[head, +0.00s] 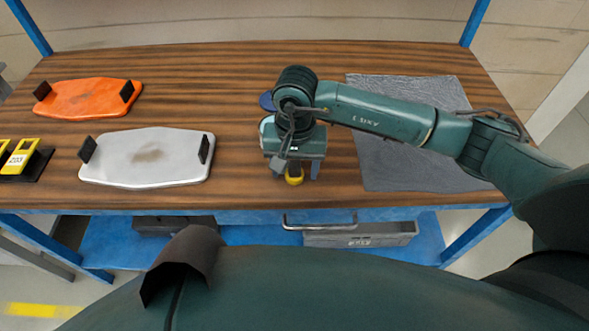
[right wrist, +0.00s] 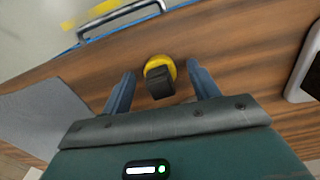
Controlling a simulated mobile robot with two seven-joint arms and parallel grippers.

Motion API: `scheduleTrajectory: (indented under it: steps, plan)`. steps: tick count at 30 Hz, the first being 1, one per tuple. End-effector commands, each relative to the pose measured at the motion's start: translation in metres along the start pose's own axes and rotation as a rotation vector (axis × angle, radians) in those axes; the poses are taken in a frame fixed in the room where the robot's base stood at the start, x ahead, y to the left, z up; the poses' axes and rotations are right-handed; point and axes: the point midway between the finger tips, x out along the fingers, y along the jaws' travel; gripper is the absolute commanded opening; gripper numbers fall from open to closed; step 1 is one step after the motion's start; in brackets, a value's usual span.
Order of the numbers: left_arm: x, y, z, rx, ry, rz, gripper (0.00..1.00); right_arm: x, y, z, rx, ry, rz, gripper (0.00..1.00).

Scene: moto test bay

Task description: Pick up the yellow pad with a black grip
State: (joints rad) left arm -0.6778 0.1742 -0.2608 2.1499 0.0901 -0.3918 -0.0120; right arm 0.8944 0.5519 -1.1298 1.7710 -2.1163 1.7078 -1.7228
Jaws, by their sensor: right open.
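The yellow pad (head: 294,178) is a small round piece on the wooden table near its front edge, partly hidden by my right gripper in the head view. In the right wrist view the yellow pad (right wrist: 158,66) shows with its black grip (right wrist: 159,84) standing on it. My right gripper (head: 295,175) is above the pad and pointing down. Its two fingers in the right wrist view (right wrist: 160,84) are apart, one on each side of the black grip, with gaps on both sides. My left gripper is in neither view.
A grey mat (head: 400,150) lies right of the pad. A white board (head: 150,170) and an orange board (head: 85,98), each with black grips, lie left. A blue round thing (head: 266,101) is partly hidden behind my gripper.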

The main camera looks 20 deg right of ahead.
Motion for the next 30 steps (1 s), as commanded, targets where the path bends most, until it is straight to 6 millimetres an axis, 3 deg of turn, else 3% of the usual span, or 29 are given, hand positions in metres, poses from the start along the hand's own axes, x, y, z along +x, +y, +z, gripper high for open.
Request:
scheduleTrajectory:
  steps: [4,21,30]
  plan:
    - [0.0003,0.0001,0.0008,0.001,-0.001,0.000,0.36,-0.0002,-0.0002,0.0000,0.000,0.000,0.000,0.60]
    - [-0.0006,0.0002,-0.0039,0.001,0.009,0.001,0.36,-0.0006,0.0000,-0.0002,0.000,0.001,0.000,0.13]
    - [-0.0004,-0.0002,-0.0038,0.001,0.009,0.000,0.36,-0.0060,-0.0004,-0.0008,0.000,0.003,-0.002,0.13]
